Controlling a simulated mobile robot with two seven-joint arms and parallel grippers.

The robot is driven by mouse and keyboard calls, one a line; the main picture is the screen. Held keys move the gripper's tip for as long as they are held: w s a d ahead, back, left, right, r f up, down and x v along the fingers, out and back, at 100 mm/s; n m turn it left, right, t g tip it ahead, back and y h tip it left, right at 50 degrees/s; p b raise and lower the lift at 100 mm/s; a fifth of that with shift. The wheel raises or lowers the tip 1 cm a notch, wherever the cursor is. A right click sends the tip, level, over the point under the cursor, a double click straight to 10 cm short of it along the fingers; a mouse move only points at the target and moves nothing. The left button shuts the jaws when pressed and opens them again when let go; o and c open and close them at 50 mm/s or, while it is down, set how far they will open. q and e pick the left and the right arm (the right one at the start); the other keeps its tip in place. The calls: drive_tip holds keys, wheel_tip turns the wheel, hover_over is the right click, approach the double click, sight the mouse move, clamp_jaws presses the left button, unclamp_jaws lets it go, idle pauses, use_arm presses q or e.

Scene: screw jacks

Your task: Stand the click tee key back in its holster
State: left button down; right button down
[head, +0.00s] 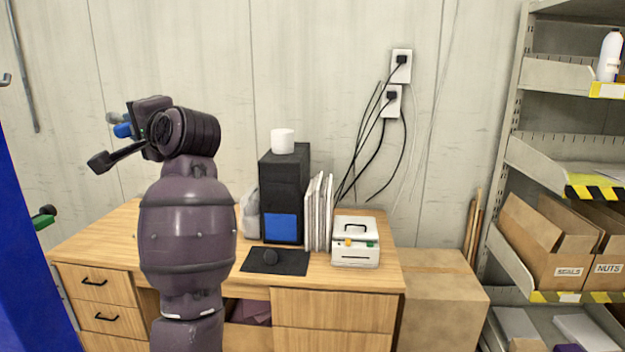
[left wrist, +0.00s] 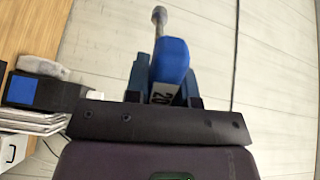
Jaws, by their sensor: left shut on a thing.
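The click tee key has a blue handle, which shows in the head view (head: 122,130) at the upper left and in the left wrist view (left wrist: 173,58). A white label reading "20" is on the handle, and a metal shaft with a round end points away from the wrist. My left gripper (head: 127,138) is shut on the blue handle and holds it in the air, left of and above the desk. Its dark fingers show on both sides of the handle in the left wrist view. I cannot make out the holster. My right gripper is not in view.
A blue upright (head: 30,260) stands at the left edge, with a green-ended dark part (head: 44,217) beside it. A wooden desk (head: 105,235) carries a black tower (head: 284,180), papers and a white device (head: 356,243). Shelving (head: 505,160) stands at the right.

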use_arm(q)
drive_tip(key=s+d+f+m+t+h, duration=0.1)
drive_tip(key=d+f+m+t+h, duration=0.2)
drive_tip(key=f, duration=0.8)
drive_tip(key=s+d+f+m+t+h, duration=0.1)
drive_tip(key=s+f+m+t+h, duration=0.2)
drive_tip(key=f, duration=0.8)
drive_tip(key=s+d+f+m+h+b, duration=0.1)
drive_tip(key=s+d+f+m+h, duration=0.1)
drive_tip(key=s+f+h, duration=0.2)
drive_tip(key=s+d+f+m+t+h, duration=0.1)
drive_tip(key=s+d+f+m+h, duration=0.2)
drive_tip(key=f, duration=1)
drive_tip(key=s+h, duration=0.2)
drive_tip(key=s, duration=0.3)
drive_tip(key=shift+d+b, duration=0.25)
drive_tip(key=shift+b, duration=0.1)
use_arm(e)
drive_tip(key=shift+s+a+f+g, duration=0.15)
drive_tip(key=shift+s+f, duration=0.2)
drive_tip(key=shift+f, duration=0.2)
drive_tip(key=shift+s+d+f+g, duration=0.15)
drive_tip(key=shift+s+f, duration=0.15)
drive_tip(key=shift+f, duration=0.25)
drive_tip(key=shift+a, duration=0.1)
